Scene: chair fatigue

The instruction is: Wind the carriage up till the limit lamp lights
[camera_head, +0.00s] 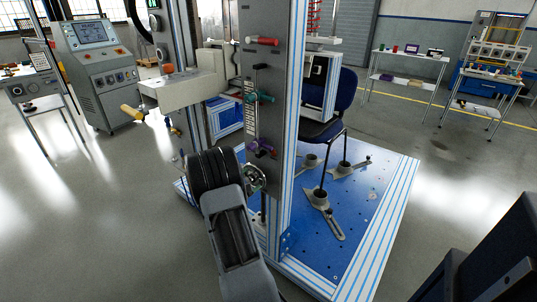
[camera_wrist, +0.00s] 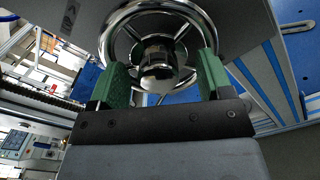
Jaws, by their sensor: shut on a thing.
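A chrome handwheel (camera_wrist: 183,12) with spokes and a round hub fills the top of the wrist view. The two green fingers of my gripper (camera_wrist: 163,72) stand at either side of the hub and are shut on the wheel. In the head view the handwheel (camera_head: 257,180) shows low on the grey column, partly hidden by my dark wrist.
A control console (camera_head: 95,65) is at left. Floor at left is clear.

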